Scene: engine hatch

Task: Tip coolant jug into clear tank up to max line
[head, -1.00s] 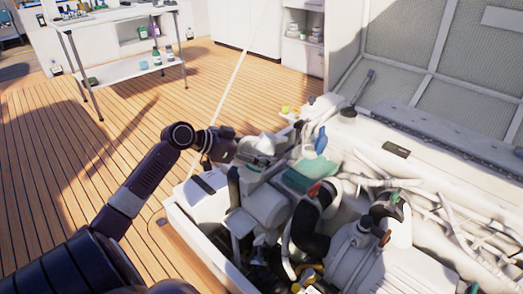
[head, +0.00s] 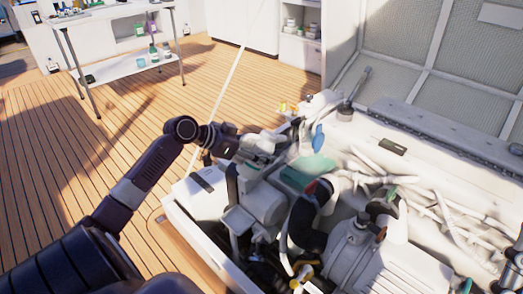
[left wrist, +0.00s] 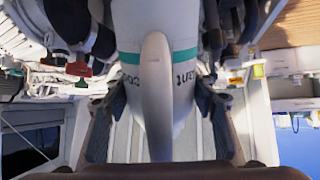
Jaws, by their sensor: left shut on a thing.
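The coolant jug (left wrist: 185,45) is white with a teal band and lettering, and fills the middle of the left wrist view. My left gripper (left wrist: 160,110) is shut on it, with a dark finger on each side of its handle. In the head view my left gripper (head: 243,149) is over the near left part of the engine bay, and the white jug (head: 267,142) shows only in part beyond it. I cannot make out its spout or exact tilt. A teal-green piece (head: 309,171) lies right of the jug; I cannot tell whether it belongs to the clear tank. No max line is readable.
The open engine bay holds white hoses (head: 400,185), a dark bent pipe (head: 306,230) and a white engine block (head: 350,250). A raised hatch lid (head: 400,60) stands behind. A shelf table (head: 130,68) with bottles stands far left. The wooden floor (head: 60,150) is clear.

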